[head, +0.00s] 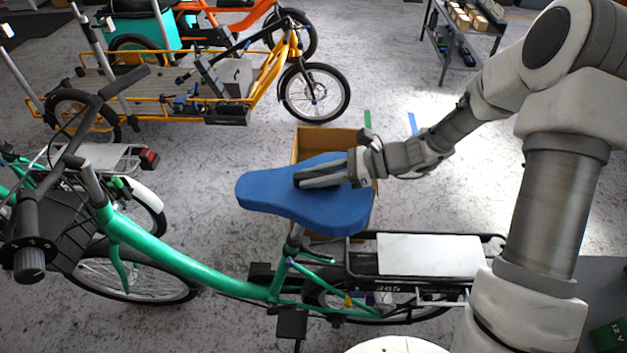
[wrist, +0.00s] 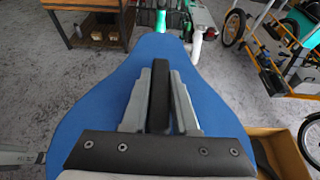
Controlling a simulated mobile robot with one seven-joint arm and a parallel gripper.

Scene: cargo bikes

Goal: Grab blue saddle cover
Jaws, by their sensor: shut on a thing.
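The blue saddle cover (head: 265,193) sits over the saddle of a green bike (head: 160,250) in the head view. It also fills the middle of the wrist view (wrist: 95,105). My gripper (head: 300,180) reaches in from the right and lies on top of the cover. Its fingers are close together, shut on the cover. In the wrist view my gripper (wrist: 158,72) points along the cover toward the saddle's nose. The pinched cloth between the fingers is hidden.
An open cardboard box (head: 310,145) stands on the floor behind the saddle. A black rear rack with a white panel (head: 430,255) is right of the saddle. The bike's handlebar (head: 75,150) is at the left. A yellow cargo bike (head: 270,75) stands behind.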

